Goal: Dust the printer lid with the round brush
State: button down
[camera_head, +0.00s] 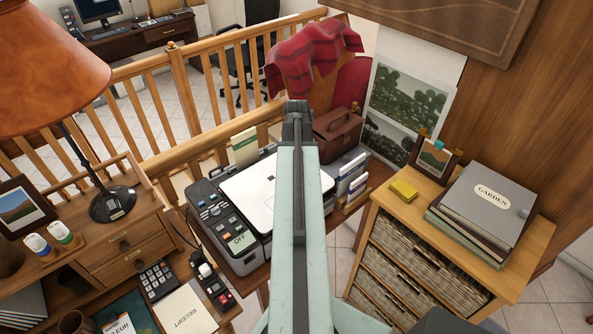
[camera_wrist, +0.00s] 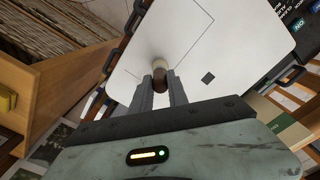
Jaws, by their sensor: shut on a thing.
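The printer (camera_head: 228,232) stands left of my arm in the head view, with a flat white lid (camera_head: 252,190) and a grey control panel marked OFF. In the wrist view the lid (camera_wrist: 190,40) fills the middle, with a small dark square on it. My gripper (camera_wrist: 160,95) is shut on the round brush (camera_wrist: 159,72), which shows a pale round tip and a brown part between the fingers. The brush is over the lid; I cannot tell whether it touches. In the head view my arm hides the gripper, the brush and part of the lid.
An orange lamp (camera_head: 45,70) and a drawer desk (camera_head: 125,235) stand at left. A brown case (camera_head: 338,132) is behind the printer at right. A wicker-drawer cabinet (camera_head: 465,255) with a yellow block (camera_head: 404,190) and grey binders (camera_head: 488,205) is at right. A wooden railing (camera_head: 185,95) runs behind.

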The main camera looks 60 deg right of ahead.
jog(key=shift+f+b, duration=0.5)
jog(key=shift+f, duration=0.05)
